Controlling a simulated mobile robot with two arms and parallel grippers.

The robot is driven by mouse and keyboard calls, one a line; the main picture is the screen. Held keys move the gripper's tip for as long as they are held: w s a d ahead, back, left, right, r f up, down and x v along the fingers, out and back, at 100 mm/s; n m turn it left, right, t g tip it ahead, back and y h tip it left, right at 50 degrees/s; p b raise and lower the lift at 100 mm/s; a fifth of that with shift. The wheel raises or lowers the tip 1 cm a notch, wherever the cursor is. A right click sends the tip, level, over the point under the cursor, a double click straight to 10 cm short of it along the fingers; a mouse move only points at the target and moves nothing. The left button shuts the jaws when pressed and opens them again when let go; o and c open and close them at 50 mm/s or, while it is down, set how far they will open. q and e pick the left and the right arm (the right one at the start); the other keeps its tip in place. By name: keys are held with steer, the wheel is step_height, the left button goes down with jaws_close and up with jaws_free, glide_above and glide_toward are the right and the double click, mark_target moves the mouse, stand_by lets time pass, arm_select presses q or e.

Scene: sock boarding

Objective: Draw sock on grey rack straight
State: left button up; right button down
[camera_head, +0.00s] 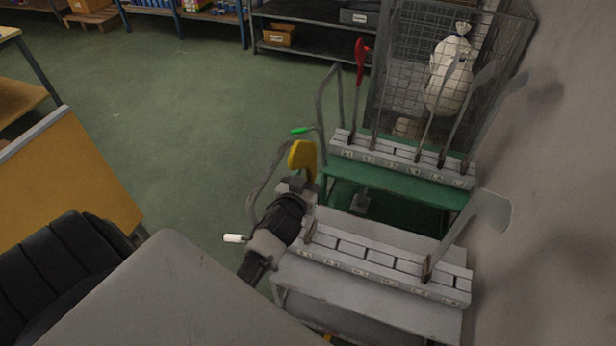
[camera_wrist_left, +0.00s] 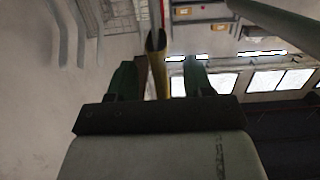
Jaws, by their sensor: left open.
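The grey rack (camera_head: 370,262) stands at the front right. A yellow sock (camera_head: 302,156) is on a board at the rack's left end, its rounded end up. My left gripper (camera_head: 299,184) is at the sock's lower part and hides the board below it. In the left wrist view, the open fingers of the gripper (camera_wrist_left: 160,76) stand on either side of the narrow yellow sock (camera_wrist_left: 163,86), with a gap on the right side. Whether the left finger touches it I cannot tell. My right gripper is not in view.
A bare metal board (camera_head: 478,226) stands at the grey rack's right end. Behind is a green rack (camera_head: 400,183) with a red sock (camera_head: 361,54) and several bare boards. A wire cage (camera_head: 398,70) holds a white sack (camera_head: 452,70). The wall is close on the right. Open green floor lies left.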

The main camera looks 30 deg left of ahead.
arm_select(q)
steer(key=f+p+v, duration=0.1)
steer(key=v, duration=0.7)
steer(key=shift+s+p, duration=0.35)
steer(key=shift+s, duration=0.1)
steer(key=shift+d, duration=0.1)
steer(key=s+d+f+m+g+h, duration=0.15)
steer(key=s+f, duration=0.25)
steer(key=f, duration=0.5)
steer(key=s+d+f+g+h+b, duration=0.1)
steer(key=s+d+f+g, duration=0.2)
steer(key=f, duration=0.6)
steer(key=s+d+f+m+g+h, duration=0.1)
steer(key=s+d+f+g, duration=0.25)
steer(key=f, duration=0.65)
steer(key=s+f+g, duration=0.2)
steer(key=s+f, duration=0.2)
steer(key=s, duration=0.4)
steer(key=s+a+f+m+g, duration=0.1)
steer(key=s+f+g, duration=0.1)
steer(key=s+f, duration=0.3)
steer(key=s+f+m+g, duration=0.1)
steer(key=s+f+g, duration=0.2)
steer(key=s, duration=0.8)
step_height(320, 180, down, 2)
steer(key=shift+s+a+b, duration=0.25)
steer(key=shift+b, duration=0.2)
